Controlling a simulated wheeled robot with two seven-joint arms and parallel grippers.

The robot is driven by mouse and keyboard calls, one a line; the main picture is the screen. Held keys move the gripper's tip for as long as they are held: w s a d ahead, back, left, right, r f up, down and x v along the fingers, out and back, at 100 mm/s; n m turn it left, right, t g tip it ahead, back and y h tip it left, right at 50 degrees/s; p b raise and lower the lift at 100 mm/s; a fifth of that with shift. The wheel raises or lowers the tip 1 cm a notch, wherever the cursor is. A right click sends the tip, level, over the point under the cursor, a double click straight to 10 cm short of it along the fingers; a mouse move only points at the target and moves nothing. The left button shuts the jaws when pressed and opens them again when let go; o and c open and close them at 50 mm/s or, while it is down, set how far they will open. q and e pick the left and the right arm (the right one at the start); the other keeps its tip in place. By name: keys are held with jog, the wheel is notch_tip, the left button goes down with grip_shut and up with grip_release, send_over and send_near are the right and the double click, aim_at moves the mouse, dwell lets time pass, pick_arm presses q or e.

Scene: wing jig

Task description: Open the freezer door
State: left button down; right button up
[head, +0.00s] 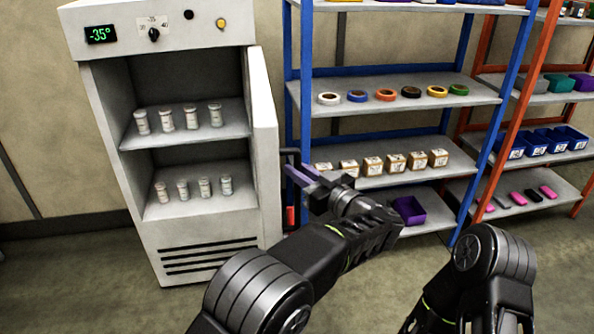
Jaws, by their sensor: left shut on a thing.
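The white freezer (205,250) stands at the left, and its inside shows. Its door (264,140) is swung out at the right side and appears nearly edge-on. The dark door handle (289,152) is on the door's outer face, partly hidden by my gripper. My left gripper (296,174) is at the handle and shut on it. My right arm shows at the lower right, but its gripper is not in the picture.
Several white jars (192,118) stand on the freezer shelves. A blue rack (400,92) with tape rolls, small boxes and a purple bin (409,211) stands close to the right of the door. An orange rack (497,160) is farther right. Floor shows in front.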

pick_arm(q)
jog(key=c, duration=1.7)
grip_release()
jog(key=shift+w+a+r, duration=0.15)
jog(key=shift+a+r, duration=0.05)
jog(key=shift+r, duration=0.1)
jog(key=shift+o, duration=0.7)
jog(key=shift+w+f, duration=0.1)
jog(key=shift+f, duration=0.05)
jog(key=shift+o, duration=1)
jog(key=shift+d+f, duration=0.1)
jog(key=shift+d, duration=0.05)
jog(key=b+v, duration=0.2)
jog(key=v, duration=0.6)
